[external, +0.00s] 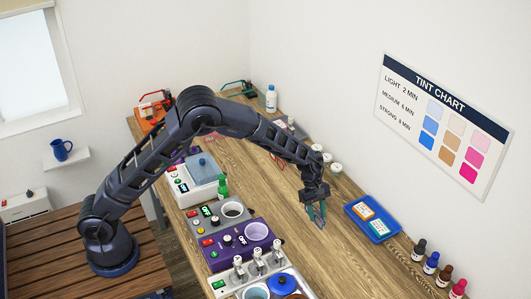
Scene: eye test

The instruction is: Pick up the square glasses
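My gripper (316,207) points down over the right half of the wooden bench. A small thin blue-teal shape (320,221) shows right at its fingertips; it may be the frame of a pair of glasses, but I cannot make out whether it is square. I cannot tell whether the fingers are closed on it, or whether it touches the bench. A thin red frame (278,161), perhaps other glasses, lies farther back on the bench, partly behind my arm.
A blue tray (352,211) with orange and white cards lies right of my gripper. Small bottles (419,250) stand at the front right. Machines with cups, including a purple one (229,253), line the left side. White jars (336,168) stand behind. Bare wood lies in front of my gripper.

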